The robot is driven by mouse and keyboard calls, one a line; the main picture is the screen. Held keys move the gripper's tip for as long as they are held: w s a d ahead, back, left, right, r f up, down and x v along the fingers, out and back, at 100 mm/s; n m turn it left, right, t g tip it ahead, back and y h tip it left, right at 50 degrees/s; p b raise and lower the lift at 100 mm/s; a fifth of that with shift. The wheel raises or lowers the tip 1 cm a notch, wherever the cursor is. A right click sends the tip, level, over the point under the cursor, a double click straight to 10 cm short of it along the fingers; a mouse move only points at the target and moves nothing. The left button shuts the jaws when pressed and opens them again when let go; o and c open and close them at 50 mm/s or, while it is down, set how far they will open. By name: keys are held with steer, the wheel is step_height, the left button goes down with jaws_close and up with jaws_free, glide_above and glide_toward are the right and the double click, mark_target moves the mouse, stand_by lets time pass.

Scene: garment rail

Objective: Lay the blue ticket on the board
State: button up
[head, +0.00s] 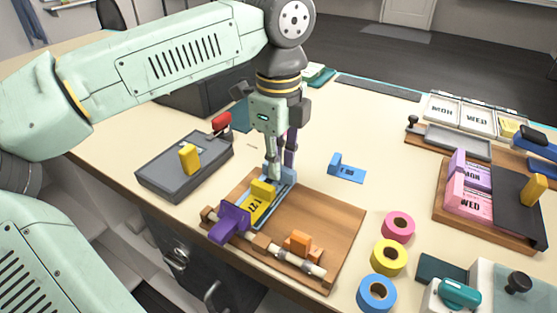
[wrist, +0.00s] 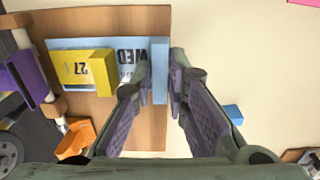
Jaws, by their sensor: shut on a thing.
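My gripper (head: 280,172) is shut on that strip, one finger on each side, as the wrist view shows (wrist: 162,65). The ticket lies over the wooden board (head: 328,212); I cannot tell whether it touches all along.
An orange clamp (head: 300,244) sits farther along the rail. A small blue piece with an upright tab (head: 346,172) lies on the table right of the board. A grey box (head: 170,178) stands left; pink (head: 411,228), yellow and blue tape rolls stand right.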

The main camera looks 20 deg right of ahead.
steer(key=o, duration=0.9)
steer(key=o, duration=0.5)
steer(key=shift+r+p, duration=1.65)
steer(key=shift+r, duration=0.9)
steer(key=shift+r, duration=0.15)
